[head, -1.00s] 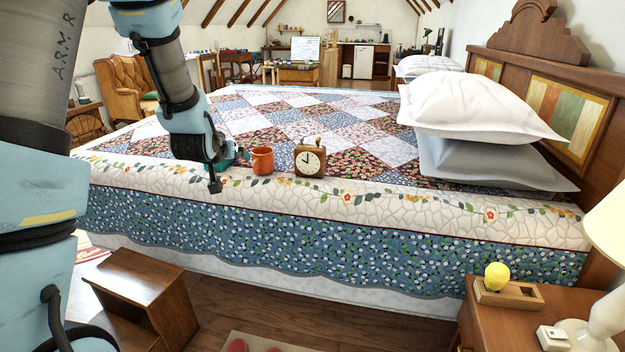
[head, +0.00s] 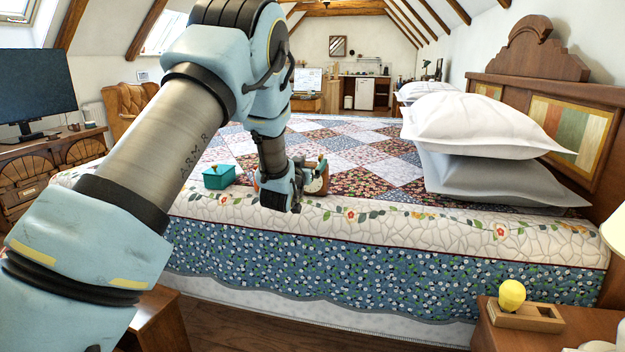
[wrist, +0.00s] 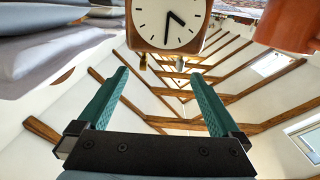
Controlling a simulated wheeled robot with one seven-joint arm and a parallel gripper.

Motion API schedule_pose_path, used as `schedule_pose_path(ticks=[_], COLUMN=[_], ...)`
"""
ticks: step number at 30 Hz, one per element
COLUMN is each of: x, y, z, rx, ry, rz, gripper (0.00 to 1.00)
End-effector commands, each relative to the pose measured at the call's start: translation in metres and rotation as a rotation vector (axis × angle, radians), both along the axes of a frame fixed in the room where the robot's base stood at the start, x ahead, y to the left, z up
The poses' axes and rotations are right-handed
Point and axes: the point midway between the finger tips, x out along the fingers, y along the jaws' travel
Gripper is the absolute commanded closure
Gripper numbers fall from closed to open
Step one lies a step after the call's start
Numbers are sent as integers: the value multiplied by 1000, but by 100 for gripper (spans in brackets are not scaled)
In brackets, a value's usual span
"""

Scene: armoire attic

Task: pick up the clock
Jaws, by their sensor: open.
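The clock (head: 317,185) is a small brown wooden block with a round white face. It stands on the quilt near the bed's front edge, partly hidden behind my gripper in the head view. In the wrist view, which looks upside down, the clock (wrist: 170,24) is at the top centre with its face toward me. My gripper (wrist: 158,80) is open and empty, with teal fingers spread. The clock lies ahead of the fingertips, roughly centred between them; I see no contact.
An orange mug (wrist: 288,24) stands close beside the clock, mostly hidden by my arm in the head view. A teal box (head: 219,178) sits further left on the quilt. White pillows (head: 490,130) are piled on the right. A nightstand (head: 570,335) holds a yellow bulb-shaped object (head: 512,294).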

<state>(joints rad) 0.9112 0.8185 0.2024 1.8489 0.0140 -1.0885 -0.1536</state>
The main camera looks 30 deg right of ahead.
Motion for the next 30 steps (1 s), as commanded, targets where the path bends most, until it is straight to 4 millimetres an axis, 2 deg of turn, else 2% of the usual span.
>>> schedule_pose_path(ticks=[3, 9, 17, 30], x=[14, 31, 33, 33], y=[-12, -27, -29, -29], z=[-2, -2, -3, -3], rx=[0, -1, 1, 0], ry=[-1, -1, 1, 0], rz=[0, 0, 0, 0], gripper=[0, 0, 0, 47])
